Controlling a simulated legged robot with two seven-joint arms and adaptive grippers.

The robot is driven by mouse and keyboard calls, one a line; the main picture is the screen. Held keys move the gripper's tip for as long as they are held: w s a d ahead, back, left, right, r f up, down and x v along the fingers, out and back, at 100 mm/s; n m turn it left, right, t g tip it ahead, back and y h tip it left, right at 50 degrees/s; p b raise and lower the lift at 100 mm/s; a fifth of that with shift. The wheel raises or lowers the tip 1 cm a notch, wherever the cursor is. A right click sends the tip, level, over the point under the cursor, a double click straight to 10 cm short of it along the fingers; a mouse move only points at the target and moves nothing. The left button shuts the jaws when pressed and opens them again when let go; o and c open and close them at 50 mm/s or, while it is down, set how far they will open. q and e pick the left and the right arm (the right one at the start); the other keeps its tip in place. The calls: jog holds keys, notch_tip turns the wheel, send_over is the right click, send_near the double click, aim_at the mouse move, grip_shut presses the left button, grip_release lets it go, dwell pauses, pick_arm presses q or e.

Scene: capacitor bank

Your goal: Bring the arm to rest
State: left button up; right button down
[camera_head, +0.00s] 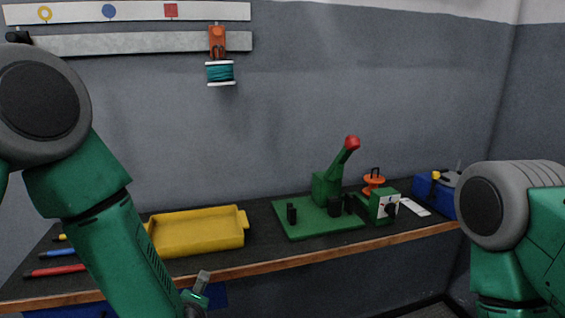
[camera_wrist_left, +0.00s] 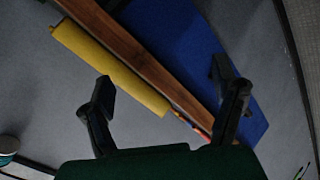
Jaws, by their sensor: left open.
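My left arm (camera_head: 110,220) comes in from the left in the head view and hangs down in front of the bench. Beyond the fingers are the bench's wooden edge (camera_wrist_left: 115,35) and the yellow tray (camera_wrist_left: 110,65). My right arm (camera_head: 515,235) is at the right edge of the head view, bent down. Its gripper is out of view.
The bench (camera_head: 265,262) carries a yellow tray (camera_head: 197,233), a green base with a red-tipped lever (camera_head: 325,190), an orange piece (camera_head: 373,182), a blue box (camera_head: 433,192) and coloured tools (camera_head: 55,271) at left. A teal spool (camera_head: 220,73) hangs on the wall.

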pick_arm(q)
jog(key=s+a+f+m+g+h+b, duration=0.1)
jog(key=s+a+f+m+g, duration=0.1)
jog(key=s+f+m, duration=0.35)
jog(key=s+a+f+m+g+h+b, duration=0.1)
jog(key=s+a+f+m+g, duration=0.15)
jog(key=s+f, duration=0.65)
jog(key=s+a+f+m+g, duration=0.2)
jog(key=s+f+m+g, duration=0.1)
jog(key=s, duration=0.6)
jog(key=s+a+f+m+g+b, duration=0.1)
jog(key=s+a+f+m+g, duration=0.1)
jog(key=s, duration=0.7)
jog(key=shift+s+a+f+m+g+h, duration=0.4)
jog(key=shift+f+m+g, duration=0.2)
jog(key=shift+m, duration=0.6)
jog(key=shift+w+f, duration=0.1)
jog(key=shift+w, duration=0.05)
